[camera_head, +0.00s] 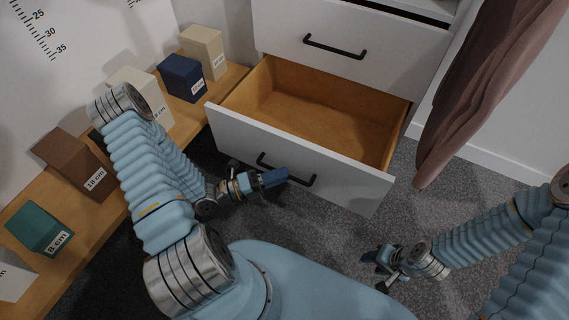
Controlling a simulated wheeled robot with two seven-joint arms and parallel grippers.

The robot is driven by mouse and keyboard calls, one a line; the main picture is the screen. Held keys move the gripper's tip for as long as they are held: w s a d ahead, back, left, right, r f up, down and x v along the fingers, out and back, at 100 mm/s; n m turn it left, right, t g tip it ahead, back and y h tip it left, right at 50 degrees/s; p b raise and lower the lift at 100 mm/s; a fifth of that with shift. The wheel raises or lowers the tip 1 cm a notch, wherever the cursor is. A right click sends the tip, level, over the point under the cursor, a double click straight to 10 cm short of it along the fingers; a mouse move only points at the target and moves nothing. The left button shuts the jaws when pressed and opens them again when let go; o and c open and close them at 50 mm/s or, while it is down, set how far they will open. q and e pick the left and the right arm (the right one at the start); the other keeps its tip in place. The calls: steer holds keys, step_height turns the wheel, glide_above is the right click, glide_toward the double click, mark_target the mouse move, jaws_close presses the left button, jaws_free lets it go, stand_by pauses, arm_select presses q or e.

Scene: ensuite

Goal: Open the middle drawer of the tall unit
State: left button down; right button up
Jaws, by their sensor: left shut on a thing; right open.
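The tall white unit (350,20) stands at the top centre. One of its drawers (335,172) is pulled well out, showing an empty wooden inside. Whether this is the middle drawer I cannot tell, as the unit's lower part is hidden. Its white front has a black bar handle (308,182). My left gripper (276,176) is shut on this handle and covers part of it. The drawer above (400,55) is closed, with its own black handle (335,47). My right gripper (372,264) is open and empty over the carpet, apart from the unit.
A wooden bench (98,222) on the left carries several labelled boxes, among them a blue one (183,78) and a brown one (73,163). A mauve cloth (490,85) hangs right of the unit. Grey carpet (425,205) is clear between the open drawer and my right arm.

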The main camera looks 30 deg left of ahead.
arm_select(q)
steer(key=shift+s, duration=0.2)
steer(key=c, duration=1.2)
jaws_free()
steer(key=shift+o, duration=0.2)
steer(key=b+v, duration=0.1)
steer(key=v, duration=1.3)
steer(key=shift+d, duration=0.15)
